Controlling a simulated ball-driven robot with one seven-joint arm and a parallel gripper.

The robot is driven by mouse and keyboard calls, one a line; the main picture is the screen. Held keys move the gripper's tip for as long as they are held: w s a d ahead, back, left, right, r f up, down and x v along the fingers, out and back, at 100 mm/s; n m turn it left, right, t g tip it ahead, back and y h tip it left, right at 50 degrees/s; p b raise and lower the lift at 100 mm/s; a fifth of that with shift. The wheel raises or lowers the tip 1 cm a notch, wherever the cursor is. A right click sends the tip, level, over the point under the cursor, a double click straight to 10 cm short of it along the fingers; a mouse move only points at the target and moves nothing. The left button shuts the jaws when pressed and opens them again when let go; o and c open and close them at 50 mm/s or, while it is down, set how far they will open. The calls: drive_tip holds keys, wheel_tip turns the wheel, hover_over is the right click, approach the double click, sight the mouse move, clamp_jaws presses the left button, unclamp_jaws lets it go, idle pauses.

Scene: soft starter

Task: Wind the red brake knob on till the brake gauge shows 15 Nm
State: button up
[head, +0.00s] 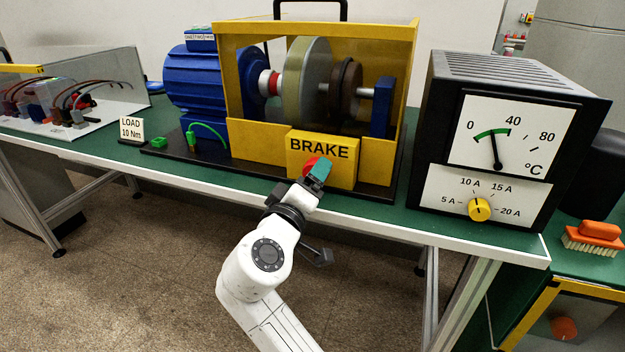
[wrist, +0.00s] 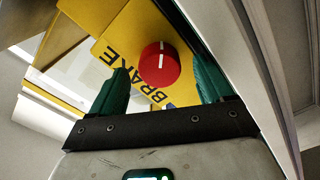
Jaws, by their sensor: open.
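The red brake knob (wrist: 159,64) sits on the yellow panel marked BRAKE, with a white pointer line on its face. In the head view the knob (head: 311,166) is partly hidden behind my gripper (head: 318,170). In the wrist view my gripper (wrist: 160,88) is open, with one green finger on each side of the knob and gaps between. I cannot tell whether the fingertips reach past its face. The yellow BRAKE box (head: 342,173) stands at the front of the motor rig. No gauge marked in Nm is readable in either view; a card (head: 131,130) reads LOAD 10 Nm.
A black unit (head: 514,130) at the right has a °C dial (head: 511,138) and a yellow ampere knob (head: 479,209). The blue motor (head: 208,80) and yellow guard (head: 236,90) stand behind the knob. An orange brush (head: 598,235) lies at the far right. The green bench's front edge is clear.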

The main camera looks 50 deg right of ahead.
drive_tip(key=v, duration=0.9)
drive_tip(key=shift+a, duration=0.25)
drive_tip(key=shift+s, duration=0.1)
drive_tip(key=s+d+f+g+y, duration=0.1)
drive_tip(key=s+f+y, duration=0.2)
drive_tip(key=f, duration=0.4)
drive_tip(key=s+d+f+n+g+y, duration=0.1)
drive_tip(key=s+f+y, duration=0.2)
drive_tip(key=f, duration=0.4)
drive_tip(key=s+d+f+y, duration=0.1)
drive_tip(key=s+f+y, duration=0.2)
drive_tip(key=f, duration=0.5)
drive_tip(key=s+a+f+g+y, duration=0.2)
drive_tip(key=s+a+f+y, duration=0.25)
drive_tip(key=s, duration=0.25)
drive_tip(key=s+a+f+g+y, duration=0.1)
drive_tip(key=s+a+f+y, duration=0.25)
drive_tip(key=s+f, duration=0.3)
wheel_tip(320, 180, up, 18)
drive_tip(key=p, duration=1.7)
drive_tip(key=shift+d+n+p, duration=0.2)
drive_tip(key=shift+n+p, duration=0.2)
